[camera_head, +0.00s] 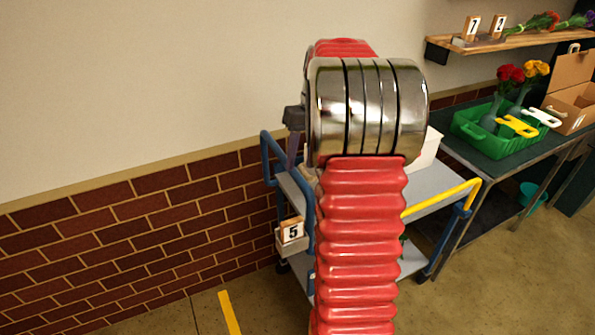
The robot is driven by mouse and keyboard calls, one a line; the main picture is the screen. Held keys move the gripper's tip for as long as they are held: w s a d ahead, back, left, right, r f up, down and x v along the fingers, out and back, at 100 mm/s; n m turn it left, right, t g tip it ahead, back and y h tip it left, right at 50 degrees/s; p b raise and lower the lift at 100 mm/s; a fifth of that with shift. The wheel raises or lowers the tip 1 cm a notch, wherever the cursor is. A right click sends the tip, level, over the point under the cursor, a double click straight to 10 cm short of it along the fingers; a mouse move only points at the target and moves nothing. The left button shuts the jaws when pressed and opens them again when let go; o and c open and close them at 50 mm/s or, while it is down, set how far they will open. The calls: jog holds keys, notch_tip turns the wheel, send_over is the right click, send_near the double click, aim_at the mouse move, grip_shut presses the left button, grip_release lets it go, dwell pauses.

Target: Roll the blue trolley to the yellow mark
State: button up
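The blue trolley (270,160) stands by the brick wall, with grey shelves and blue end frames. One of its handle bars is yellow (440,200). A card reading 5 (291,231) hangs at its left end. My red, ribbed arm with a silver joint crosses in front and hides the trolley's middle. A yellow floor strip (229,313) lies on the floor left of the trolley, near the bottom edge. My gripper is hidden or out of sight behind the arm; a dark part shows beside the joint, but I cannot tell its fingers.
A dark-topped table (455,150) stands right of the trolley, close to it. It holds a green crate (490,141) with flower vases and a cardboard box (572,105). A wooden shelf (515,43) is above. Floor is clear at the lower left and right.

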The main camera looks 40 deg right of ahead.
aim_at(297, 174)
jog(key=shift+w+a+f, duration=0.1)
jog(key=shift+a+f, duration=0.1)
jog(key=shift+f, duration=0.85)
jog(key=shift+w+a+f, duration=0.1)
jog(key=shift+a+f, duration=0.1)
jog(key=shift+f, duration=0.8)
jog(key=shift+c, duration=0.2)
grip_shut()
jog(key=shift+s+a, duration=0.1)
jog(key=shift+a, duration=0.1)
jog(key=shift+d, duration=0.15)
